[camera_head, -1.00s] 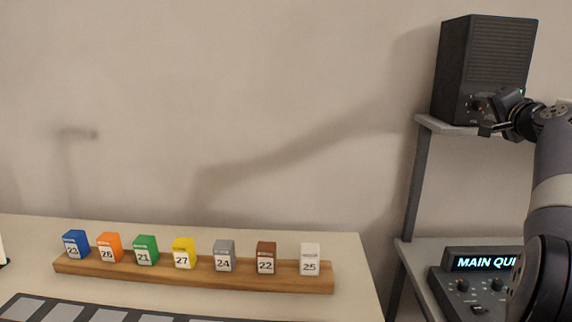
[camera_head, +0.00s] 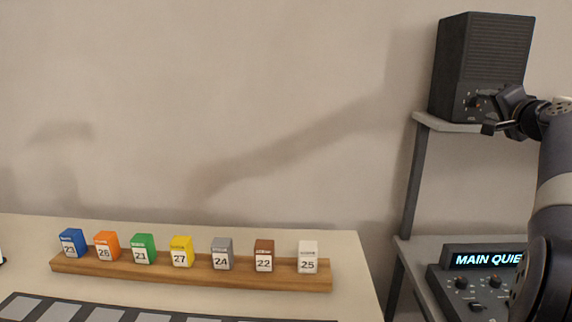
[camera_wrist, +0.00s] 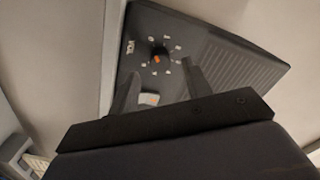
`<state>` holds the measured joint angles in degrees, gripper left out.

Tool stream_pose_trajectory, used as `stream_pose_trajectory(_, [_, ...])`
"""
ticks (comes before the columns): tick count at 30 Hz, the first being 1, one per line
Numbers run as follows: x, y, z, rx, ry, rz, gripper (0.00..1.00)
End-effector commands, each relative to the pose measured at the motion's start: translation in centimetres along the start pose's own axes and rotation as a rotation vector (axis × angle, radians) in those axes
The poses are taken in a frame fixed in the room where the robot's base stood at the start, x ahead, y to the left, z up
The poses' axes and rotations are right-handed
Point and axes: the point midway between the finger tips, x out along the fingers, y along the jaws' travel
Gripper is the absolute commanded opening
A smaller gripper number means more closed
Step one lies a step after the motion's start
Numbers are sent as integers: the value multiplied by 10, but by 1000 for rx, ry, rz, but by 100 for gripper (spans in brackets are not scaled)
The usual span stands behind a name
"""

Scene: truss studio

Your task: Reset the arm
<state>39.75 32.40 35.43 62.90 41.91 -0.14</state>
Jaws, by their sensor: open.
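My gripper (camera_head: 488,127) is at the right of the head view, in front of the lower front of a dark speaker (camera_head: 480,65). Its jaws are open and I see nothing held between them. In the wrist view my gripper (camera_wrist: 163,80) has its two fingers apart, pointing at the speaker face (camera_wrist: 225,65). A round volume knob (camera_wrist: 158,57) with an orange mark lies just beyond the fingertips. I cannot tell whether a finger touches the speaker. My arm runs down the right edge of the head view.
The speaker stands on a grey shelf (camera_head: 428,122). Below is a console (camera_head: 470,282) with knobs and a lit "MAIN QUIE…" display. At left, a table (camera_head: 345,245) bears a wooden rail (camera_head: 200,279) with several coloured numbered blocks. Dark-framed grey panels (camera_head: 75,314) lie in front.

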Motion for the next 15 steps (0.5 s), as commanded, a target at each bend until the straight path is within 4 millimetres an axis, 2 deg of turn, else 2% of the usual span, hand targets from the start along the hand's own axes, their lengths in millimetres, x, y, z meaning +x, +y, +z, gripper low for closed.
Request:
stream_pose_trajectory(5, [30, -2, -1, 1, -2, 0, 47])
stream_pose_trajectory(15, [28, -4, -2, 404, 0, 1, 47])
